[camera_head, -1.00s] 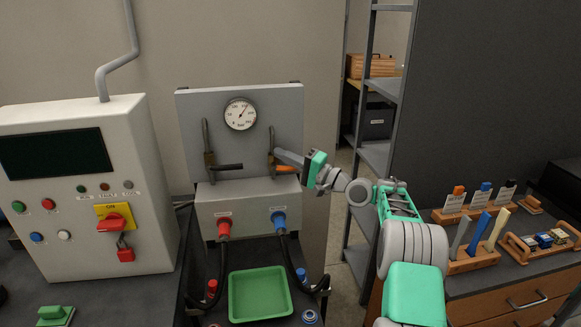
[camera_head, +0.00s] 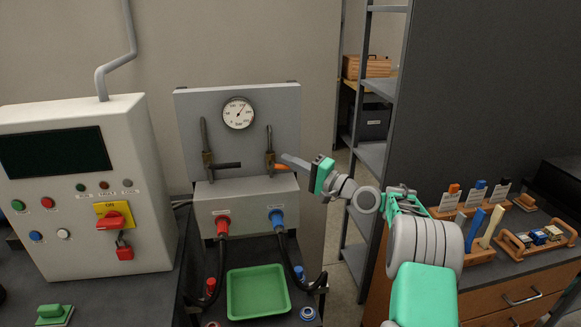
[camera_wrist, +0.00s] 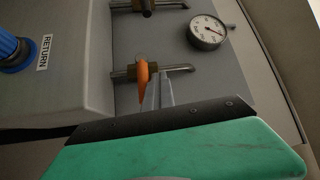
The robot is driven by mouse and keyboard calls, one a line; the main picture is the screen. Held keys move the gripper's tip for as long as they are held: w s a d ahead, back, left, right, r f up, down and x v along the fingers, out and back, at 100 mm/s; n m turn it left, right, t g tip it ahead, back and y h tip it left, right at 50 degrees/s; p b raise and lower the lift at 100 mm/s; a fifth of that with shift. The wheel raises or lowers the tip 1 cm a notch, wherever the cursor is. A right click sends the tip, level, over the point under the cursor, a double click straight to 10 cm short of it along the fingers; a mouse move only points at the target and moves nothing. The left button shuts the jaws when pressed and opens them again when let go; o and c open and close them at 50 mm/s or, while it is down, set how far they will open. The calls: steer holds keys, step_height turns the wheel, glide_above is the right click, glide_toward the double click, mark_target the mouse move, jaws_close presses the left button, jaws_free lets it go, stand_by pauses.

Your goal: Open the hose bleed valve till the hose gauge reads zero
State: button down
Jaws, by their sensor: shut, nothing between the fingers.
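The round white hose gauge (camera_head: 239,113) is on the grey panel (camera_head: 185,110), its needle tilted up to the right, off zero. It also shows in the wrist view (camera_wrist: 207,32). Below it are two valves on vertical pipes. The left one has a black lever (camera_head: 228,165). The right one has an orange lever (camera_head: 283,167), seen in the wrist view as an orange handle (camera_wrist: 143,76) beside my fingertips. My gripper (camera_head: 282,157) is shut and empty, its tips right at the orange lever. I cannot tell whether they touch it.
Red (camera_head: 222,224) and blue (camera_head: 277,219) hose couplings sit on the box below, with black hoses. A green tray (camera_head: 232,297) is beneath. A control cabinet (camera_head: 150,190) with an isolator switch stands left. Tool racks (camera_head: 475,257) stand on the right bench.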

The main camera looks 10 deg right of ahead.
steer(key=shift+f, duration=1.45)
steer(key=c, duration=2.1)
jaws_free()
steer(key=shift+o, duration=0.9)
steer(key=shift+r, duration=0.75)
steer(key=o, duration=0.3)
steer(key=shift+d+f, duration=0.2)
steer(key=shift+d, duration=0.05)
steer(key=shift+o, duration=1.1)
steer(key=shift+s+d+f+b, duration=0.1)
steer(key=shift+s+d+b, duration=0.35)
steer(key=shift+s, duration=0.1)
steer(key=shift+s+d+f+b, duration=0.3)
steer(key=shift+d+b, duration=0.1)
steer(key=shift+b, duration=0.1)
steer(key=s+d+b, duration=0.1)
steer(key=b, duration=0.2)
steer(key=s+d+b, duration=0.1)
steer(key=b, duration=0.2)
steer(key=shift+d+r+b, duration=0.2)
steer(key=shift+d+b, duration=0.05)
steer(key=shift+b, duration=0.1)
